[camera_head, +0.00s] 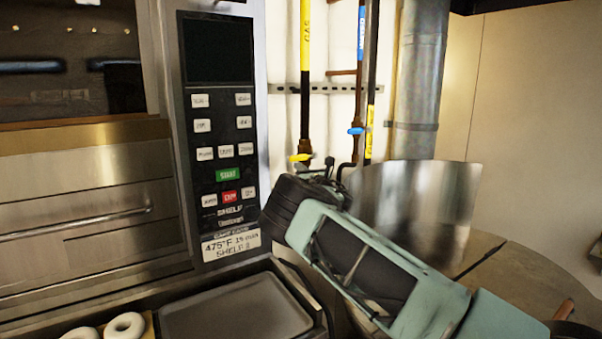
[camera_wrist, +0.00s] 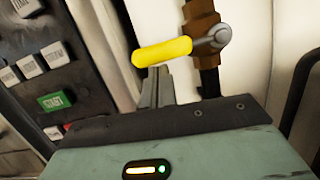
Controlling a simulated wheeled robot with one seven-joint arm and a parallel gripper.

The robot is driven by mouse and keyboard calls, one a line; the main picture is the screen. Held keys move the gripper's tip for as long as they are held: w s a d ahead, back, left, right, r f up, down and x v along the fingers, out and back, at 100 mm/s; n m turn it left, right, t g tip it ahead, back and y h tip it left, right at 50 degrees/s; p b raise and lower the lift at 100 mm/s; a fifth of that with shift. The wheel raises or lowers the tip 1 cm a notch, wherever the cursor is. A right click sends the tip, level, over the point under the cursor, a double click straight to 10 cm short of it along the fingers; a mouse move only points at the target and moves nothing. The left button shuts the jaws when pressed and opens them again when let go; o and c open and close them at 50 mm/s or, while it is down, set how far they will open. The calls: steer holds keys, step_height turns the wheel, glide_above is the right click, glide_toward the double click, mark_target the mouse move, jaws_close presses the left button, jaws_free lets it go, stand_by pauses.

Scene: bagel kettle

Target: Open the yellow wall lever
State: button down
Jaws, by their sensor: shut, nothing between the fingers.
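The yellow wall lever (camera_head: 300,158) sits on a brown valve on the gas pipe, beside the oven panel. In the wrist view the lever (camera_wrist: 162,52) lies nearly level, pointing left from the valve body (camera_wrist: 203,38), across the pipe. My gripper (camera_wrist: 156,72) is shut, with its fingertips just under the lever's yellow handle; I cannot tell whether they touch it. In the head view my gripper (camera_head: 329,166) reaches up to the right of the lever, and my arm hides what is below.
The oven's button panel (camera_head: 221,130) stands close on the left. A blue valve lever (camera_head: 356,131) is on the neighbouring pipe to the right. A metal sheet (camera_head: 415,211) and a grey duct (camera_head: 418,80) stand further right. A tray (camera_head: 236,308) lies below the panel.

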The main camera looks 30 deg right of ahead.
steer(key=shift+r+m+b, duration=0.2)
steer(key=shift+m+b, duration=0.1)
steer(key=shift+b, duration=0.1)
steer(key=m+b, duration=0.1)
steer(key=r+m+h+b, duration=0.1)
steer(key=b, duration=0.1)
steer(key=shift+a+r+m, duration=0.15)
steer(key=shift+a+m, duration=0.05)
steer(key=shift+m, duration=0.2)
steer(key=shift+r+m+h+b, duration=0.6)
steer(key=shift+r+m+b, duration=0.05)
steer(key=shift+m+b, duration=0.45)
step_height(320, 180, up, 7)
steer(key=m+g+h, duration=0.2)
steer(key=m+g, duration=0.1)
steer(key=m, duration=1)
glide_above(297, 156)
steer(key=s+d, duration=0.2)
steer(key=d, duration=0.2)
steer(key=shift+d+r+m+p, duration=0.15)
steer(key=shift+d+m+p, duration=0.3)
steer(key=shift+m, duration=0.35)
